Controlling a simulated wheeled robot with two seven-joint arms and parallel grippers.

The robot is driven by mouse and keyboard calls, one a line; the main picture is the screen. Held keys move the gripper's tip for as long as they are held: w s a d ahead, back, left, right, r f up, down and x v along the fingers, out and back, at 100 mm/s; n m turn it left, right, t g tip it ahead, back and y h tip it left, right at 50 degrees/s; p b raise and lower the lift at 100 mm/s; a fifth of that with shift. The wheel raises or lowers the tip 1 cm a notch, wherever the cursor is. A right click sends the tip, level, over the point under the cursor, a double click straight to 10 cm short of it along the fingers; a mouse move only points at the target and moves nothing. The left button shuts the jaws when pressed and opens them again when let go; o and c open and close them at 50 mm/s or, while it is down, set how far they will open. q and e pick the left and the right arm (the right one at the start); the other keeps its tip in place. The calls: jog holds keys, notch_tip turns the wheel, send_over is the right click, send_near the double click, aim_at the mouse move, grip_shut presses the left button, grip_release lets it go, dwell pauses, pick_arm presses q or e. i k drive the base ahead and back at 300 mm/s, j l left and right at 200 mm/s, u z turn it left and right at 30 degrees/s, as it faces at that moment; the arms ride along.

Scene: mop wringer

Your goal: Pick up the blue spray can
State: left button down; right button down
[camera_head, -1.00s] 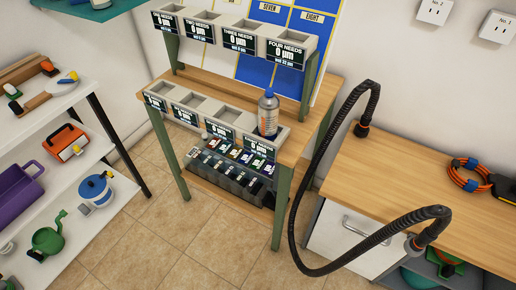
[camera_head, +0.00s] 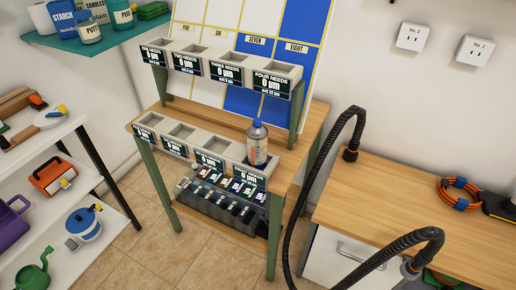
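The blue spray can (camera_head: 257,144) stands upright at the right end of the lower row of grey bins on the wooden workbench. It has a blue top, a grey shoulder and a pale label with orange marks. Its base sits in or against the rightmost bin; I cannot tell exactly which. Neither of my grippers shows in the head view, and nothing touches the can.
The wooden bench (camera_head: 311,132) has an upper row of labelled bins (camera_head: 226,72). A black hose (camera_head: 345,125) arches up right of it, before a wooden counter (camera_head: 390,196). White shelves (camera_head: 60,135) stand left. Tiled floor (camera_head: 160,262) lies open between.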

aim_at(257, 137)
jog(key=i+j+z, duration=0.15)
jog(key=j, duration=0.45)
jog(key=i+j+z, duration=0.15)
jog(key=j, duration=0.5)
jog(key=i+j+z, duration=0.1)
jog(key=j, duration=0.55)
jog(key=i+j+z, duration=0.15)
jog(key=j, duration=0.5)
jog(key=k, duration=0.05)
